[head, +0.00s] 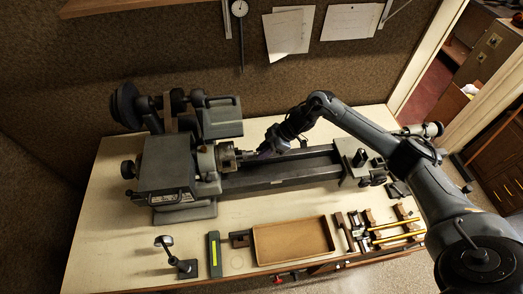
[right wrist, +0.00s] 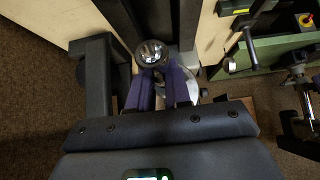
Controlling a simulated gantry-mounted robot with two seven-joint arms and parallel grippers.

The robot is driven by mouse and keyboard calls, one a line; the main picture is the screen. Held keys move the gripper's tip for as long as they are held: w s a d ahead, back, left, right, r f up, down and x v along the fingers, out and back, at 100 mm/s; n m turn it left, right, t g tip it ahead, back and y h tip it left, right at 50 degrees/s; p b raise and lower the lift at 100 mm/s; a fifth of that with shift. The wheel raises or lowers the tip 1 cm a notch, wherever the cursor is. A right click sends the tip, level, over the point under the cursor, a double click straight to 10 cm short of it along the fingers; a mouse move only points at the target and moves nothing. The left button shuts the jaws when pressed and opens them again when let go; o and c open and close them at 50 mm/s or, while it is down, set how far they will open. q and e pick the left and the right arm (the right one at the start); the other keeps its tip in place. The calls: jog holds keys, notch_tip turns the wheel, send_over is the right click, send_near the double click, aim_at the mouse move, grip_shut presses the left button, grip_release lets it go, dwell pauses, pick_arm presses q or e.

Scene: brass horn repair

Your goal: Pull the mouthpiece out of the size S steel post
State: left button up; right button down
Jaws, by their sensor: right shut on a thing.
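My right gripper (head: 264,149) reaches from the right over the lathe bed, its tip close to the chuck end. In the right wrist view my right gripper (right wrist: 157,74) has its purple fingers shut on a shiny, round, silvery piece, which looks like the mouthpiece (right wrist: 152,50). I see it nearly end-on, with a bright rim and dark inside. In the head view the piece is too small to make out. I cannot pick out the size S steel post for sure, nor tell whether the piece still sits on it. My left gripper is not in view.
The lathe (head: 165,165) stands on the pale bench (head: 110,240). In front are a T-topped stand (head: 178,260), a dark block with a yellow mark (head: 214,254), a shallow brown tray (head: 292,240) and brass rods (head: 397,236).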

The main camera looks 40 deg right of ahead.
jog(key=shift+s+d+p, duration=0.2)
jog(key=shift+s+d, duration=0.3)
jog(key=shift+d, duration=0.25)
jog(key=shift+s+d+p, duration=0.15)
jog(key=shift+s+d, duration=0.3)
jog(key=shift+d, duration=0.25)
jog(key=shift+s+d, duration=0.3)
jog(key=shift+d, duration=0.25)
jog(key=s+a+r+p, duration=0.2)
jog(key=s+r+p, duration=0.2)
jog(key=p, duration=0.6)
jog(key=shift+s+a+r, duration=0.15)
jog(key=shift+a+r, duration=0.2)
jog(key=shift+r, duration=0.15)
